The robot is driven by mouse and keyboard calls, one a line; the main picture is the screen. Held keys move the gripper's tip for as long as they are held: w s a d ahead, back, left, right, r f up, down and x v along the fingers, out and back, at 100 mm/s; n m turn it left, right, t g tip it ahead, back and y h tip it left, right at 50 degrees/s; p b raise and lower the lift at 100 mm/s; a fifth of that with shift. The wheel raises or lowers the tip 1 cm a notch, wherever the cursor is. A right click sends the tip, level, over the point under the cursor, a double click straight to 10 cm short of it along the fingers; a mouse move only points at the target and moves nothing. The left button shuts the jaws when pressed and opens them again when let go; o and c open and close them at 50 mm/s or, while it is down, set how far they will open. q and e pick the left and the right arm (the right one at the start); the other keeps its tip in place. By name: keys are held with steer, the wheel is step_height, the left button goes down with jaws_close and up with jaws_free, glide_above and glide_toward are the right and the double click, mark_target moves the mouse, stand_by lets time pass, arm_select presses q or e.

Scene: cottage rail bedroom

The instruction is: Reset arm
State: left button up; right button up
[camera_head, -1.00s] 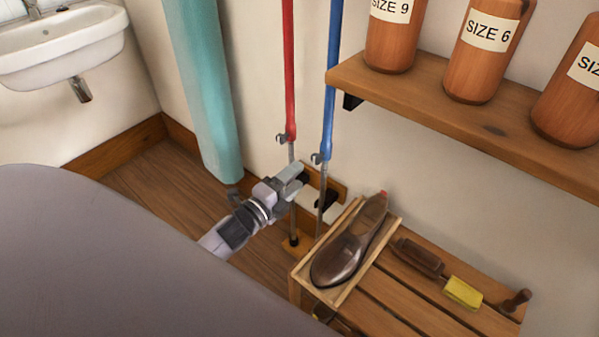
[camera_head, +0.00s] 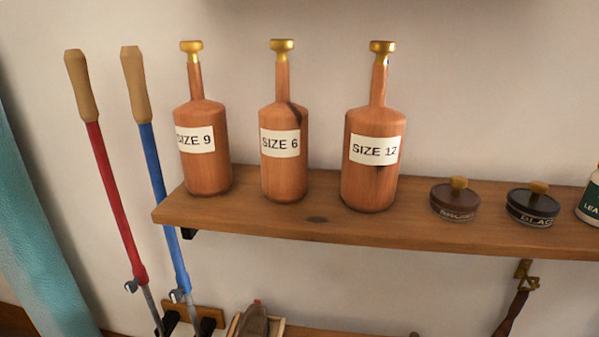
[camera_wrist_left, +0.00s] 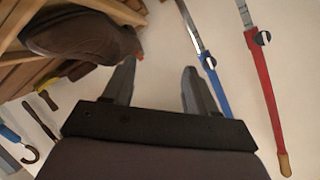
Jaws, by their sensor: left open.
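My left gripper (camera_wrist_left: 156,92) shows in the left wrist view with its two fingers spread apart and nothing between them. The brown shoe (camera_wrist_left: 85,36) in its wooden tray is at the upper left of that view. The blue pole (camera_wrist_left: 216,85) passes just beyond the right finger, and the red pole (camera_wrist_left: 257,80) stands further right. In the head view neither of my grippers is visible. There the red pole (camera_head: 113,195) and blue pole (camera_head: 161,200) lean on the left with wooden handles up.
A teal hanging (camera_head: 35,240) is at the left. The shoe's tray (camera_head: 272,325) shows at the bottom edge.

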arm_select(q)
steer(key=s+d+f+n+g+h, duration=0.1)
steer(key=s+d+n+g, duration=0.3)
steer(key=s+d+n, duration=0.45)
steer(key=s+a+r+p, duration=0.1)
steer(key=a+r+p, duration=0.1)
steer(key=r+p, duration=0.5)
steer(key=s+a+r+m+p, duration=0.1)
steer(key=a+r+p, duration=0.1)
steer(key=r+p, duration=0.5)
steer(key=p, duration=0.3)
steer(key=shift+m, duration=0.25)
